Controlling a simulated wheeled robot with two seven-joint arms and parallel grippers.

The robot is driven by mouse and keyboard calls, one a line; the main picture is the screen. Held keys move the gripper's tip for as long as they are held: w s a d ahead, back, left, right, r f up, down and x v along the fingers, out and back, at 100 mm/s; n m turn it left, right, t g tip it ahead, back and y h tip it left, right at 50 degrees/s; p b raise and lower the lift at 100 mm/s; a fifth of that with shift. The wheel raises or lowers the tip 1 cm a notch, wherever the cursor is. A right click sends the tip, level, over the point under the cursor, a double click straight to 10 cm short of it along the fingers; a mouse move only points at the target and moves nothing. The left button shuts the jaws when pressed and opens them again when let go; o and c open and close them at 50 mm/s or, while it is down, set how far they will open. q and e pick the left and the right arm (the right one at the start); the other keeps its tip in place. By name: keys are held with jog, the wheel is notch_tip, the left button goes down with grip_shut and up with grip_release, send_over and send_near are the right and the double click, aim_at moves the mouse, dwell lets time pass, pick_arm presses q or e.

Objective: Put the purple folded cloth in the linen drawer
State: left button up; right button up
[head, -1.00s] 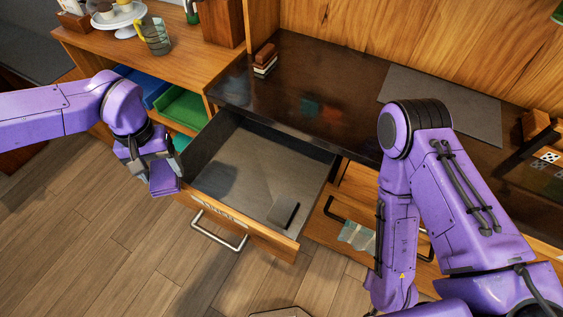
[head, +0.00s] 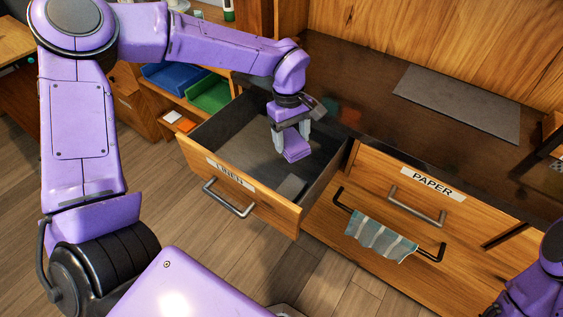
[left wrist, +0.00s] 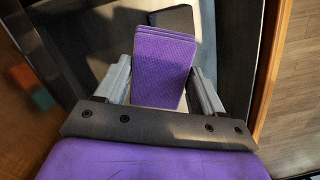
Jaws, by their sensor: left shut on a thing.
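The purple folded cloth (head: 297,148) hangs from my left gripper (head: 292,141), which is shut on it. The cloth also fills the middle of the left wrist view (left wrist: 160,70), between the two grey fingers. The linen drawer (head: 268,208) is pulled open, with a LINEN label on its wooden front. The gripper and cloth are over the drawer's opening, towards its right side. I cannot tell how far the cloth is above the drawer floor. My right gripper is out of view; only part of my right arm shows at the lower right.
A small dark flat item (head: 291,187) lies in the drawer near the front. To the right is a closed PAPER drawer (head: 460,206), with a striped towel (head: 381,238) on a rail below. Blue (head: 172,80) and green (head: 209,95) trays sit on a shelf behind left.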

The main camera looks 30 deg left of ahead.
pick_arm(q)
jog(key=a+f+n+b, duration=0.1)
jog(key=n, duration=0.2)
jog(key=w+a+f+n+t+b, duration=0.1)
jog(key=n, duration=0.3)
jog(key=w+a+f+n+b, duration=0.1)
jog(key=n, duration=0.3)
jog(key=shift+w+a+f+b, duration=0.1)
jog(key=shift+a+f+b, duration=0.25)
jog(key=shift+a+f, duration=0.05)
jog(key=a+n+t+y+b, duration=0.1)
jog(key=a+n+b, duration=0.2)
jog(key=n, duration=0.9)
send_near(273, 161)
jog(key=f, duration=0.5)
jog(key=shift+w+d+f, duration=0.2)
jog(key=shift+w+f, duration=0.1)
jog(key=shift+f, duration=0.05)
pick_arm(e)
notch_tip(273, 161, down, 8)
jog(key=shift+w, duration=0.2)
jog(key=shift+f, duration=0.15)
pick_arm(q)
jog(key=shift+f, duration=0.2)
jog(key=o, duration=1)
jog(key=shift+r, duration=0.1)
jog(key=shift+o, duration=0.2)
